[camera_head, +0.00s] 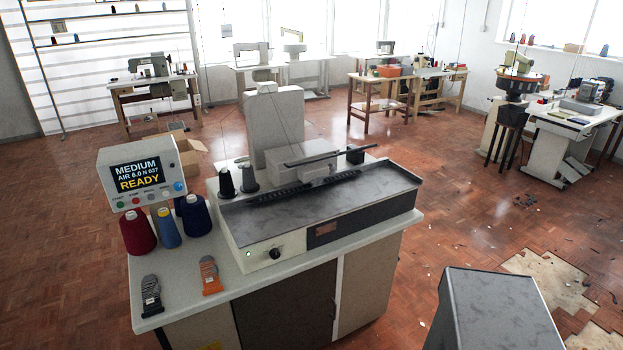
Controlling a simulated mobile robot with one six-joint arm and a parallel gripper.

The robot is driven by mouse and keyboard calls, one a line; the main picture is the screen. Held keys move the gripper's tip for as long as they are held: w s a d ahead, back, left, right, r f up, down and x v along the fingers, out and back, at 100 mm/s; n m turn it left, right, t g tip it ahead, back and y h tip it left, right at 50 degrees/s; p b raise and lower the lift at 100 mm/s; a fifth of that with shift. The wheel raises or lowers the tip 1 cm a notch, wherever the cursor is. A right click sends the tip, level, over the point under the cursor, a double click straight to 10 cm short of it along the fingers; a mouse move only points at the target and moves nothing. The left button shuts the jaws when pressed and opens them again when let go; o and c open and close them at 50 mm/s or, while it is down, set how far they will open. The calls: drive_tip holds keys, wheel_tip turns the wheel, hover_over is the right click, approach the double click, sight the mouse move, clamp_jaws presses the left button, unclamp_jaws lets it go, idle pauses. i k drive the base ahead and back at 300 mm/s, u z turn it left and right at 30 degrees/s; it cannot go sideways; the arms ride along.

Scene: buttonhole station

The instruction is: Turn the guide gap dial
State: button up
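The buttonhole machine (345,212), white with a dark grey worn top, stands on a white-topped cabinet (225,306) in the middle of the view. Another dark knob-like part (355,154) is at the right end of a black bar on top. No label for the guide gap dial is readable, so I cannot tell for sure which part it is. The knob's setting is too small to read. My gripper is not in view.
A control box (141,174) shows "MEDIUM AIR 6.0 N 037 READY". Red, light blue and navy thread cones (138,232) stand below it. A black-grey piece (151,296) and an orange-grey piece (210,275) lie in front. A grey-topped block (500,310) fills the lower right.

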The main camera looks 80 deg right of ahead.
sight(275, 254)
drive_tip(key=u, duration=0.5)
drive_tip(key=k, duration=0.15)
drive_tip(key=z, duration=2.95)
drive_tip(key=i, duration=0.6)
drive_tip(key=z, duration=0.05)
drive_tip(key=k, duration=0.5)
drive_tip(key=z, duration=0.05)
